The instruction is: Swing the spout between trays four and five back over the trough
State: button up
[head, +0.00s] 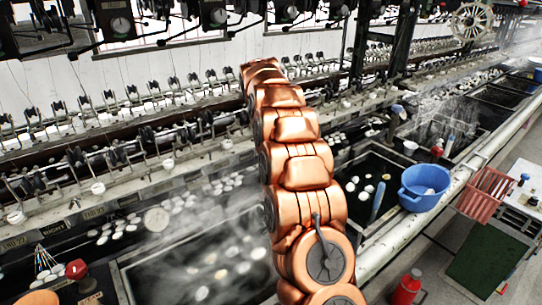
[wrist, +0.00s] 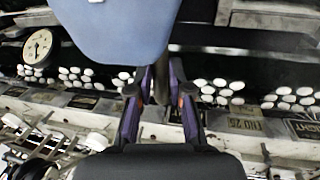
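In the wrist view my gripper (wrist: 160,82) has its two dark, purple-sided fingers apart. In the head view the gripper is hidden behind my copper arm. I cannot clearly pick out the spout. A smooth blue-grey rounded shape (wrist: 115,30) fills the top of the wrist view close to the camera; I cannot tell what it is. A pale ledge (wrist: 270,145) with number plates runs below white cocoons (wrist: 222,90). A dark water trough (head: 190,275) steams left of my arm in the head view.
A blue pot (head: 424,187) and a red slatted basket (head: 486,192) are at the right. A red cylinder (head: 407,287) stands low right. Reeling spindles (head: 110,155) line the left.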

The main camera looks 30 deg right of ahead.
jog(key=o, duration=0.4)
jog(key=shift+r, duration=0.15)
notch_tip(320, 180, up, 7)
jog(key=a, duration=0.1)
jog(key=shift+a, duration=0.2)
dwell(0.3)
jog(key=shift+s+r, duration=0.1)
dwell(0.4)
